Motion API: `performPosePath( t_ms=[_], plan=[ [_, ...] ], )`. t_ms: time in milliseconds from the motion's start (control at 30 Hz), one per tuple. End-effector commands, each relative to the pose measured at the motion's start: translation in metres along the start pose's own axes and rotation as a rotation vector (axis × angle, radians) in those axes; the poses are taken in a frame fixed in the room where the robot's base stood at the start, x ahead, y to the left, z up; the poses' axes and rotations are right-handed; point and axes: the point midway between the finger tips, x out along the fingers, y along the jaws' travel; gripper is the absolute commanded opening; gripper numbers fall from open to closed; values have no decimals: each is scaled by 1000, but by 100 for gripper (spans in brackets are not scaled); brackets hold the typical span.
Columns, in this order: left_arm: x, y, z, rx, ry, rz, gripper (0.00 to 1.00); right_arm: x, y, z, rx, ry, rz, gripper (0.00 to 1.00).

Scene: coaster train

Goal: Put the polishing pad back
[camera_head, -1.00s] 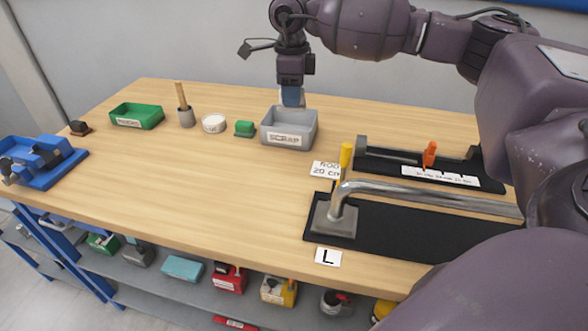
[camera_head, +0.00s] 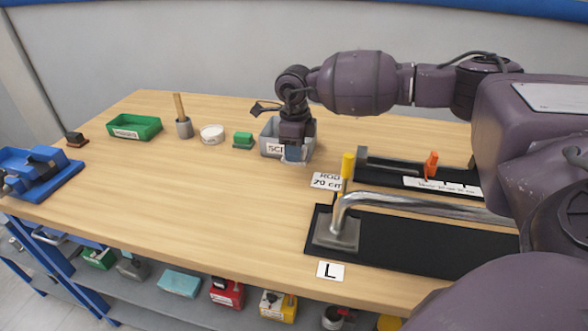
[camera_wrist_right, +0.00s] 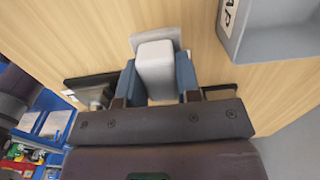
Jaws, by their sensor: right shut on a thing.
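My right gripper (camera_head: 295,154) is shut on a pale block with a flat grey base, which looks like the polishing pad (camera_wrist_right: 155,62). In the right wrist view the blue fingers press on both sides of the block. In the head view the gripper hides the pad, and the gripper is in front of the grey scrap bin (camera_head: 271,133), low over the table. I cannot tell whether the pad touches the wood. A green block on a base (camera_head: 243,140) stands left of the bin. My left gripper is not in view.
A white tub (camera_head: 212,134), a pot with a wooden handle (camera_head: 184,127) and a green tray (camera_head: 135,128) stand in a row at the back left. A blue vise (camera_head: 42,172) is at the left edge. A black mat (camera_head: 420,243) with a bent metal rod lies at right. The middle-left tabletop is clear.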

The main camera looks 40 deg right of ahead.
Motion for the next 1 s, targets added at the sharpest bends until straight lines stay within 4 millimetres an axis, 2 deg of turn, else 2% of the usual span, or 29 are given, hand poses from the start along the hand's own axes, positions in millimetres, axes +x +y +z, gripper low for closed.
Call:
performPosePath(
  t_ms=[233,533,1000],
  plan=[
    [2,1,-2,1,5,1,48,14,0,0,0,0,1,9],
    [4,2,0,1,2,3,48,59,0,0,0,1,2,9],
    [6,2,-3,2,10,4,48,65,0,0,0,-2,0,9]
  ],
)
